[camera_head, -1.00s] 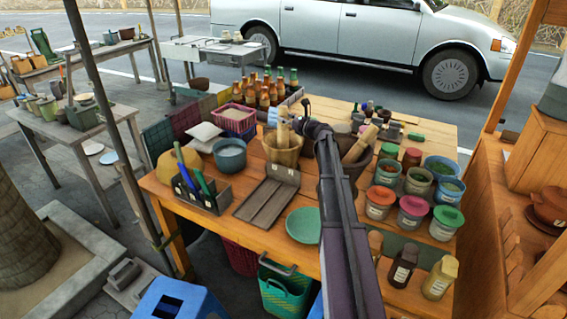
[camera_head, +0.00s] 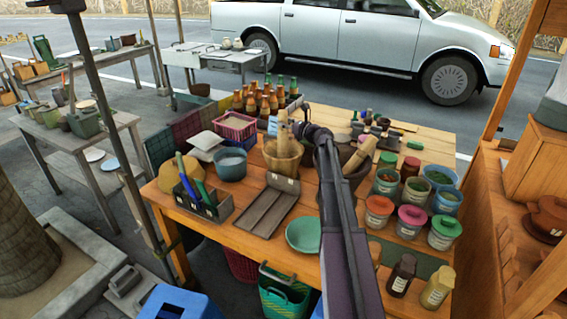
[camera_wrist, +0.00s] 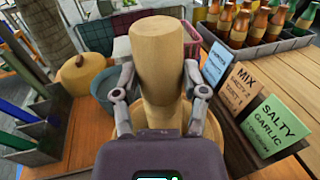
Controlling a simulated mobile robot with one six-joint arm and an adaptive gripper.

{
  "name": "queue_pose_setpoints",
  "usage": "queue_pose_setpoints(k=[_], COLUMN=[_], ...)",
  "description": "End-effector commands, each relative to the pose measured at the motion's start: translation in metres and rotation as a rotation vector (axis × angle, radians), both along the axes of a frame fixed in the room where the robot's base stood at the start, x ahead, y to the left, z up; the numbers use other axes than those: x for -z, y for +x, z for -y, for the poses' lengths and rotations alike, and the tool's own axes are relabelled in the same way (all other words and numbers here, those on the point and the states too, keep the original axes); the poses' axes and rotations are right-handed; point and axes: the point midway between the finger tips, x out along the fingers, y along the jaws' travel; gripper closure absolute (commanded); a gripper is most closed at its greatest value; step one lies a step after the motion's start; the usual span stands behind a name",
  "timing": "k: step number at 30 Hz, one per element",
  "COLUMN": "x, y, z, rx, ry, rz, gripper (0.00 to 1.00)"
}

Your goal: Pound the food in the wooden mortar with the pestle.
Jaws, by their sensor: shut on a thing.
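The wooden mortar (camera_head: 284,160) stands upright on the wooden table, left of its middle. The light wooden pestle (camera_head: 283,130) stands roughly upright with its lower end inside the mortar. My gripper (camera_wrist: 158,85) is shut on the pestle; its fingers press both sides in the wrist view, where the pestle's top (camera_wrist: 165,35) rises between them. In the head view my gripper is just right of the pestle, above the mortar rim. The food inside and the pestle's lower tip are hidden.
A dark clay mortar (camera_head: 330,178) with its own pestle (camera_head: 361,154) stands close to the right, partly behind my arm. A blue-grey bowl (camera_head: 230,165) is to the left. Bottles (camera_head: 262,101) stand behind. Sign cards (camera_wrist: 237,87) stand close right of my gripper.

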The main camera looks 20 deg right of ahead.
Motion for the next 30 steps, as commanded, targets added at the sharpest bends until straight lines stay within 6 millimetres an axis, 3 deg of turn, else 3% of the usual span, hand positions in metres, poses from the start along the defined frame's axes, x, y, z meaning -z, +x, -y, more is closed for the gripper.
queue_pose_setpoints(k=[3,8,23,30], x=[-0.017,-0.023,-0.02,-0.001], y=[0.0,0.0,0.0,0.0], z=[0.0,0.0,0.0,0.0], rx=[0.0,0.0,0.0,0.001], ry=[0.001,0.001,0.001,0.001], rz=[0.001,0.001,0.001,0.0], gripper=[1.0,1.0,1.0,1.0])
